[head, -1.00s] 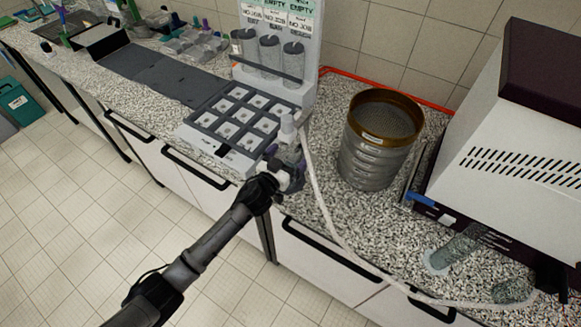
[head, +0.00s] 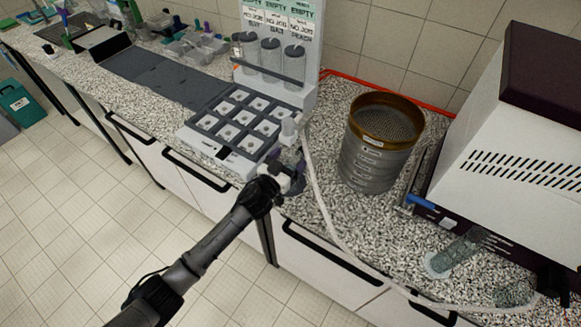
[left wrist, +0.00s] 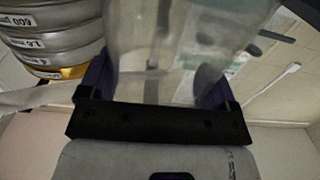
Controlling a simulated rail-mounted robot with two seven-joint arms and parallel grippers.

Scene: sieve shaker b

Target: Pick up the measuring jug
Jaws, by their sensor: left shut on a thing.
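My left gripper (head: 287,178) is at the front edge of the bench, just in front of the grey sample tray, and partly blurred against the speckled top. In the left wrist view, its purple fingers (left wrist: 157,88) are on either side of a clear, see-through vessel, which looks like the measuring jug (left wrist: 160,35). The gripper is shut on it. In the head view the jug is hard to make out around the gripper. The wrist view does not show whether its base touches the bench. My right gripper is not in view.
A sieve stack (head: 375,165) with a brass rim stands right of the gripper. A grey sample tray (head: 210,133) lies behind it. A pale hose (head: 325,215) runs along the bench. Clear glassware (head: 458,252) lies at the front right, before a white machine (head: 525,125).

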